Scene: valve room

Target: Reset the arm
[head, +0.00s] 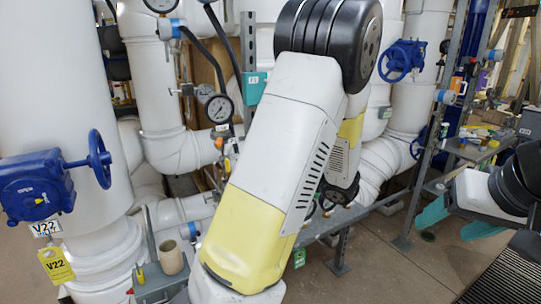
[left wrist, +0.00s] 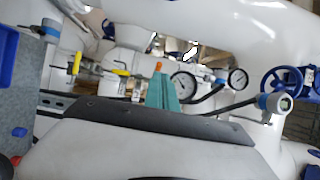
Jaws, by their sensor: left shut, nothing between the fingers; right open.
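My left arm (head: 290,150) fills the middle of the head view, bent at a black joint near the top, with white and yellow links. It hides much of the pipework behind it. In the left wrist view my left gripper (left wrist: 162,90) shows teal fingers pressed together with nothing held between them. An orange tip shows just past them, with gauges and pipes behind. My right gripper (head: 440,233) is at the right edge of the head view. Its two teal fingers are spread apart and empty, low above the floor.
A blue valve with a handwheel (head: 98,158) is on the thick white pipe at left, tagged V22. A pressure gauge (head: 219,109) and another blue handwheel (head: 402,61) stand behind my left arm.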

